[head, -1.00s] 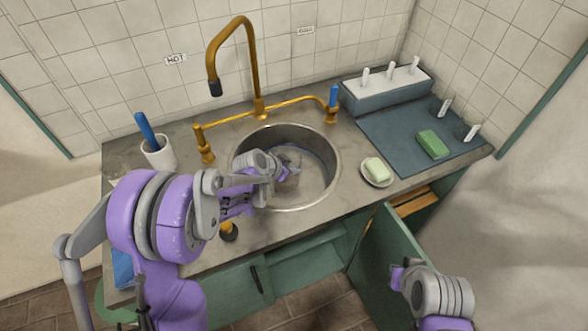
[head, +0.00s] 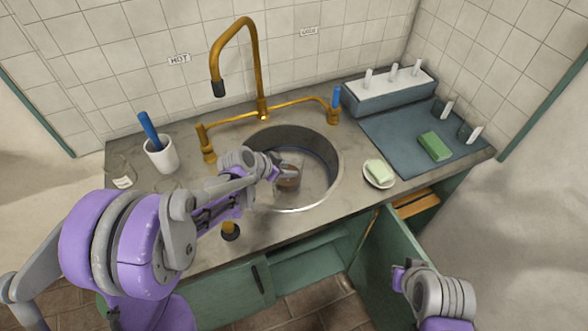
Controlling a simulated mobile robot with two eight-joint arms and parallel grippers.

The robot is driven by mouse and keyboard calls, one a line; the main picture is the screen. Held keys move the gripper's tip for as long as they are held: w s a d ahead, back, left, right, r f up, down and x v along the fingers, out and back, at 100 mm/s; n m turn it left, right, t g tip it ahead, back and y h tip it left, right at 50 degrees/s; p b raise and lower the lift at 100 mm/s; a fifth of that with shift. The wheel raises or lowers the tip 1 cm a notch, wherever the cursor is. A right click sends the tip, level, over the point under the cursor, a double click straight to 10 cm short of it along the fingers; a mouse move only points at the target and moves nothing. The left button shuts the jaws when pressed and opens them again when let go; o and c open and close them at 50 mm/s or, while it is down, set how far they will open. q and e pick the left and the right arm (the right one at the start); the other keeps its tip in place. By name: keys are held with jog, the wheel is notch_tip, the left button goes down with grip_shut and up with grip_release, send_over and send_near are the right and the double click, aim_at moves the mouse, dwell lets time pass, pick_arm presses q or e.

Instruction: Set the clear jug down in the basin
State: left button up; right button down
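The clear jug (head: 289,177), brownish in its lower part, is inside the round metal basin (head: 334,186) and looks upright. Whether its base rests on the basin floor is hard to see. My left gripper (head: 275,170) is at the jug's left side, over the basin. Its fingers are small and partly hidden, so I cannot tell whether they touch the jug or how far apart they are. My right gripper (head: 398,277) is low at the front right, by the open cabinet door, away from the jug.
A brass faucet (head: 257,70) stands behind the basin. A white cup (head: 161,156) with a blue-handled tool and a glass (head: 121,173) stand at left. A soap dish (head: 379,175) is right of the basin. A green sponge (head: 434,146) lies on the blue mat (head: 390,134).

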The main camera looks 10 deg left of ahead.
pick_arm(q)
jog(key=s+a+r+n+y, duration=0.1)
jog(key=s+r+n, duration=0.1)
jog(key=s, duration=0.7)
jog(key=s+a+r+n+g+y, duration=0.1)
jog(key=s+a+r+n+y, duration=0.1)
jog(key=s, duration=0.7)
jog(key=s+a+r+n+y, duration=0.1)
jog(key=s+n, duration=0.3)
jog(key=s, duration=0.5)
jog(key=shift+a+r+y, duration=0.15)
jog(key=shift+r+y, duration=0.35)
jog(key=shift+r, duration=0.25)
